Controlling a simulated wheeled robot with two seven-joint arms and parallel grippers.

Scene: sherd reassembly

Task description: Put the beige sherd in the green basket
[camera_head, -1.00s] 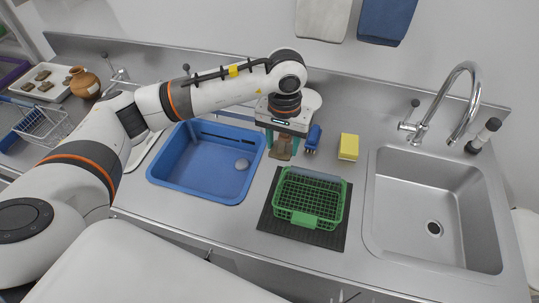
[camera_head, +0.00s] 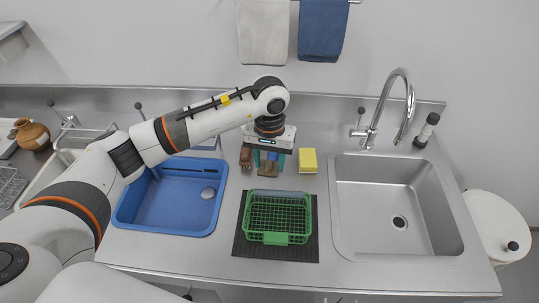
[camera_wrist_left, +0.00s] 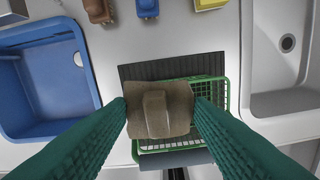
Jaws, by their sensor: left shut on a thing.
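My left gripper (camera_head: 269,160) is shut on the beige sherd (camera_head: 268,169), a brownish-beige, roughly square piece with a raised strip in its middle. In the left wrist view the sherd (camera_wrist_left: 158,115) sits between the two green fingers. The green basket (camera_head: 278,238), a mesh one with an open top, stands on a dark ribbed mat (camera_head: 309,250). In the head view the gripper and sherd are just behind the basket's back edge. In the wrist view the sherd hides part of the basket (camera_wrist_left: 218,88) and mat. My right gripper is not in view.
A blue tub (camera_head: 165,225) with a grey piece (camera_head: 208,193) inside is left of the basket. A brown brush (camera_head: 245,157), a blue brush (camera_wrist_left: 147,8) and a yellow sponge (camera_head: 308,160) lie behind. A steel sink (camera_head: 395,245) is at right.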

